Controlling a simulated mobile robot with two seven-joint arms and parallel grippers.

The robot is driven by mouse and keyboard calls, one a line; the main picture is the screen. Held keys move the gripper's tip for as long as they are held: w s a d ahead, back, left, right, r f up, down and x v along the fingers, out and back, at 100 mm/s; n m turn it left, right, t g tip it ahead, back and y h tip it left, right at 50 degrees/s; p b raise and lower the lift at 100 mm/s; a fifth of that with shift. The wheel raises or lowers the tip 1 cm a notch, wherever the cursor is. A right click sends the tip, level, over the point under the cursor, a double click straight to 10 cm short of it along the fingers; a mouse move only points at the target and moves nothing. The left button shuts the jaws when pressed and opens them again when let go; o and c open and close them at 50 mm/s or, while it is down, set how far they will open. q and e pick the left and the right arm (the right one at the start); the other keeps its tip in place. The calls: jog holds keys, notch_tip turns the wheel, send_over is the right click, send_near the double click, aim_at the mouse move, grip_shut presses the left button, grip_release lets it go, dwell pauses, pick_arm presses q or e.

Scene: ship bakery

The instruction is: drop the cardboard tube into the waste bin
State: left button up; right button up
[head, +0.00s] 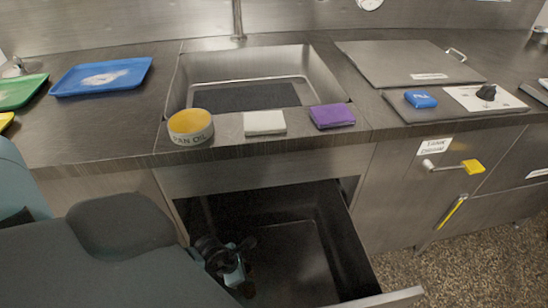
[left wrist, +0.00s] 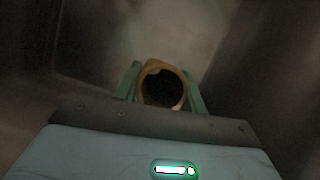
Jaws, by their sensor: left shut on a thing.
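The cardboard tube (left wrist: 158,66) shows in the left wrist view as a brown ring seen end-on, with a dark hollow middle. My left gripper (left wrist: 163,92) is shut on it, with one green finger on each side. In the head view my left gripper (head: 228,266) is low inside the open pull-out waste bin (head: 345,236) under the counter, at its left side. The tube cannot be made out in the head view. I cannot tell whether it touches the bin floor. My right gripper is not in view.
The steel sink (head: 190,75) is above the bin. A yellow-topped pan oil tin (head: 190,127), a white cloth (head: 264,122) and a purple cloth (head: 332,116) lie along the counter's front edge. A yellow-handled tank drain lever (head: 471,167) sticks out at the right. The bin's right part is clear.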

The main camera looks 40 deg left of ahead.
pick_arm(q)
jog(key=w+d+f+b, duration=0.1)
jog(key=w+f+b, duration=0.2)
jog(key=w, duration=0.8)
jog(key=shift+x, duration=0.95)
jog(key=shift+f+b, duration=0.35)
jog(key=shift+b, duration=0.15)
jog(key=shift+f, duration=0.3)
jog(key=o, duration=1.2)
jog(key=shift+r, duration=0.15)
